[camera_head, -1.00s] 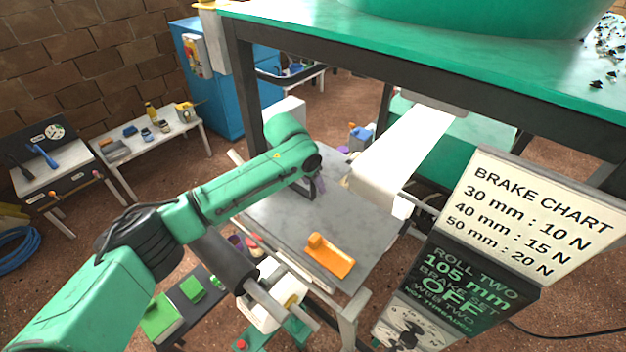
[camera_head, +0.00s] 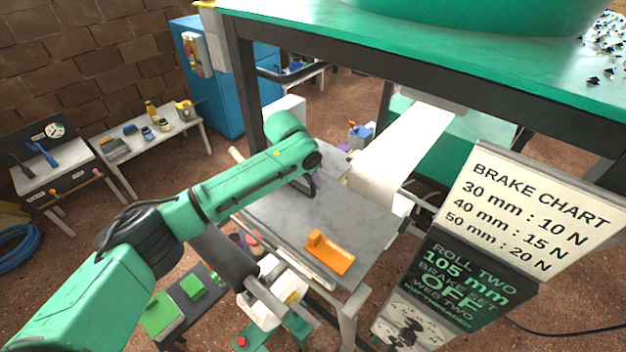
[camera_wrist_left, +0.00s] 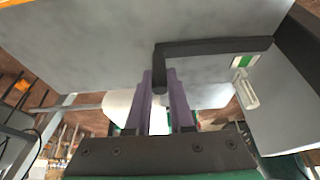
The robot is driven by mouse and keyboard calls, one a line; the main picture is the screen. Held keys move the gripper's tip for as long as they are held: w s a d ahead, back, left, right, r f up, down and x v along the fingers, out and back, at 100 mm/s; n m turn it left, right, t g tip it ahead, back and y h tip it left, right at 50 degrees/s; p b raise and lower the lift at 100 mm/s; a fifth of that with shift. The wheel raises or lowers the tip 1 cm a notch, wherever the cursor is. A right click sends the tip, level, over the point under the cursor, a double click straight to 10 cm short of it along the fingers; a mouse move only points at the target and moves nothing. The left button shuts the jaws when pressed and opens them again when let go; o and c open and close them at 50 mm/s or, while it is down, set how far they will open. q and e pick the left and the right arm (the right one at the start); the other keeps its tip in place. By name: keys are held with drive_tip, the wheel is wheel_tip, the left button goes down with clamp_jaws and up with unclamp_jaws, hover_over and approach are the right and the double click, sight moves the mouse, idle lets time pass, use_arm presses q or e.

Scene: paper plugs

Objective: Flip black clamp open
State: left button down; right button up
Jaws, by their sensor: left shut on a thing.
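The black clamp (camera_wrist_left: 215,47) is an L-shaped black bar over the grey metal plate in the left wrist view. One end of it runs down between the purple fingers of my left gripper (camera_wrist_left: 162,103), which are shut on it. In the head view, my left gripper (camera_head: 316,181) shows only as a bit of purple at the end of the green arm, at the plate's far left part. The clamp is mostly hidden there behind my arm. My right gripper is not in view.
An orange tray-like piece (camera_head: 330,254) lies on the grey plate (camera_head: 350,215). A white paper web (camera_head: 405,145) comes down to a roller right of my gripper. A brake chart sign (camera_head: 535,215) stands at the right. A green-topped frame (camera_head: 450,55) overhangs the back.

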sight(301, 186)
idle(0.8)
use_arm(q)
drive_tip(key=shift+n+g+h, duration=0.3)
drive_tip(key=shift+g+h, duration=0.3)
drive_tip(key=r+p, duration=0.2)
drive_tip(key=p, duration=0.1)
drive_tip(key=a+r+p, duration=0.1)
drive_tip(key=r, duration=0.1)
drive_tip(key=shift+w+p, duration=0.3)
drive_tip(key=shift+w, duration=0.1)
drive_tip(key=w+a+r+g+h+b, duration=0.2)
drive_tip(key=r+h+b, duration=0.1)
drive_tip(key=shift+a+n, duration=0.3)
